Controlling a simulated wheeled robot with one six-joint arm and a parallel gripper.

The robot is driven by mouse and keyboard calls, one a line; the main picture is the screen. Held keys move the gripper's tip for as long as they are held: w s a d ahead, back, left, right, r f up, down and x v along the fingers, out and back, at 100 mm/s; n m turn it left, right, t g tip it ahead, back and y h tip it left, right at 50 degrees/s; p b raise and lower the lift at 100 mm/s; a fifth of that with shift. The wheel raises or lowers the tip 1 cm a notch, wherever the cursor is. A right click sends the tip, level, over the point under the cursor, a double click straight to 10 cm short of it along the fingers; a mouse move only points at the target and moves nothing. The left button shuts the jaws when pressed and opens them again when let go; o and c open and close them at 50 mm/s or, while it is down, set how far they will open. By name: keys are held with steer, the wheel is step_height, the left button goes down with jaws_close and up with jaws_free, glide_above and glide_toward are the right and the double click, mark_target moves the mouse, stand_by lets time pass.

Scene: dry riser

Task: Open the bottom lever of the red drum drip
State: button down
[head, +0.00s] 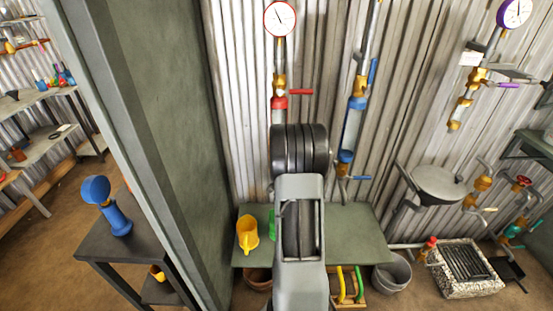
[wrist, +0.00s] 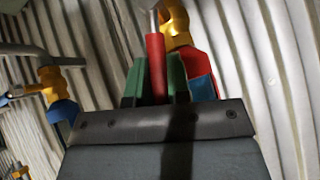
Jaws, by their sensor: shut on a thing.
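The red drum drip is a vertical pipe with a red drum (head: 280,102) and brass valves, in the middle of the head view under a white gauge. Its upper red lever (head: 301,91) sticks out to the right, free of my gripper. My arm hides its lower part. In the wrist view my gripper (wrist: 156,78) has its green fingers shut on a red lever (wrist: 155,56), which looks to be the bottom lever. The lever runs between the fingers, beside a brass valve (wrist: 177,27) and the red drum. My gripper is hidden behind my arm in the head view.
A blue drum drip (head: 352,118) stands close on the right. A green bench (head: 355,222) below carries a yellow jug (head: 247,233). A grey partition (head: 155,120) stands at the left. A corrugated wall (head: 235,80) is behind the pipes.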

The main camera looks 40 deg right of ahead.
steer(key=shift+a+f+p, duration=0.15)
steer(key=shift+f+p, duration=0.1)
steer(key=shift+p, duration=0.35)
steer(key=c, duration=1.1)
jaws_free()
steer(key=shift+w+r, duration=0.1)
steer(key=shift+r, duration=0.05)
steer(key=shift+r, duration=0.1)
steer(key=p+v, duration=0.5)
steer(key=v, duration=0.8)
steer(key=shift+a+r, duration=0.2)
steer(key=shift+a, duration=0.1)
